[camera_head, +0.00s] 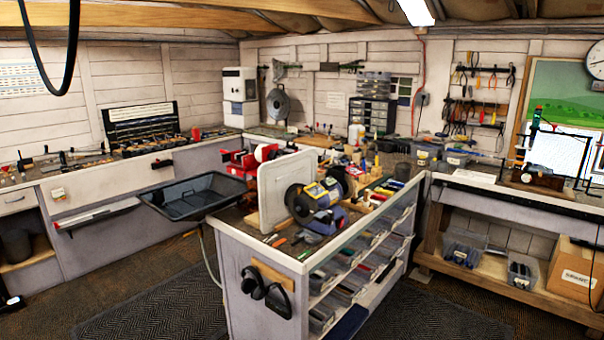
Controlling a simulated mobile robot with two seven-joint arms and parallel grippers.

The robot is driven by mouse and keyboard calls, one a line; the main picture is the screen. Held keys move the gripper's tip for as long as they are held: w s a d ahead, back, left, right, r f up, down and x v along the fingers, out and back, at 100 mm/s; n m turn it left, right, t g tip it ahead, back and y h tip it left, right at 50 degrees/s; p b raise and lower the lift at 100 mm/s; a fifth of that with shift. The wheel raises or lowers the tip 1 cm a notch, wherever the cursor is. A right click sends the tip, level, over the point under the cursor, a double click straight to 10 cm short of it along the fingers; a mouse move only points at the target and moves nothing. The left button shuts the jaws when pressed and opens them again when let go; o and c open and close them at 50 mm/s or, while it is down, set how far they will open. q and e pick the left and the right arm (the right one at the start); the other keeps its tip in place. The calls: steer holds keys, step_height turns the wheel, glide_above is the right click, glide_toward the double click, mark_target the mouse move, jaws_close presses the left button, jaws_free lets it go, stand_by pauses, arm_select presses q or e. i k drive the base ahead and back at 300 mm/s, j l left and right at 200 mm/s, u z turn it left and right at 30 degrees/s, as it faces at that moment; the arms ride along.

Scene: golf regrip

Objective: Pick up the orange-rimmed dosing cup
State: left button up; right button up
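I cannot make out an orange-rimmed dosing cup in the head view. Many small items crowd the benches, too small to tell apart, so it may be among them or hidden. Neither of my grippers is clearly in view. A small dark shape (12,303) at the lower left edge is too cut off to name.
A central workbench (235,231) holds a grinder (318,197), with a black tray (193,196) beside it. A left bench (95,182) and a right bench (470,180) line the walls. A cardboard box (574,268) sits low right. Patterned floor mats (160,305) lie clear in front.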

mark_target(321, 176)
steer(key=i+l, duration=0.35)
steer(key=i, duration=0.2)
steer(key=i+l+u, duration=0.1)
steer(key=i+l, duration=0.2)
steer(key=i, duration=0.25)
steer(key=i+l, duration=0.35)
steer(key=i, duration=0.2)
steer(key=i+l, duration=0.4)
steer(key=i, duration=0.15)
steer(key=i+j+u, duration=0.05)
